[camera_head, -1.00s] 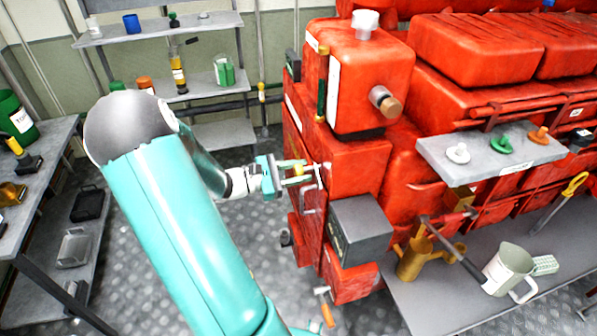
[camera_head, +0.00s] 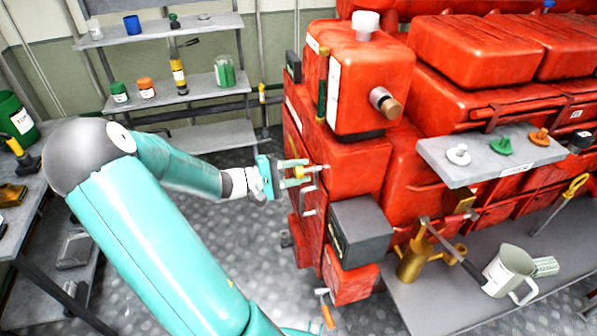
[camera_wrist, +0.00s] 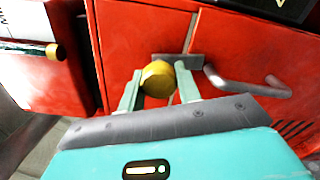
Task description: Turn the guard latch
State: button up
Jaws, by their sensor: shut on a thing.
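The guard latch has a round yellow knob (camera_wrist: 157,79) and a short grey metal plate (camera_wrist: 180,60) behind it. It sits on the red side panel of the engine (camera_head: 345,165), across a seam between panels. My gripper (camera_wrist: 158,88) has its two green fingers on either side of the knob, shut on it. In the head view my gripper (camera_head: 293,173) meets the panel's left face, with the yellow knob (camera_head: 300,173) between its fingers. The far side of the knob is hidden.
A bent metal handle (camera_wrist: 245,84) is close to the latch. A dark grey box (camera_head: 361,230) juts out below right. An orange-handled hammer (camera_head: 326,312) is lower down. A workbench (camera_head: 410,295) and shelves (camera_head: 190,92) flank the engine. The floor to the left is partly clear.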

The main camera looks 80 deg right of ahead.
jog(key=shift+w+m, duration=0.1)
jog(key=shift+m, duration=0.8)
jog(key=o, duration=1)
jog(key=shift+c, duration=0.2)
jog(key=shift+w, duration=0.1)
jog(key=v, duration=1.3)
jog(key=shift+w+a, duration=0.2)
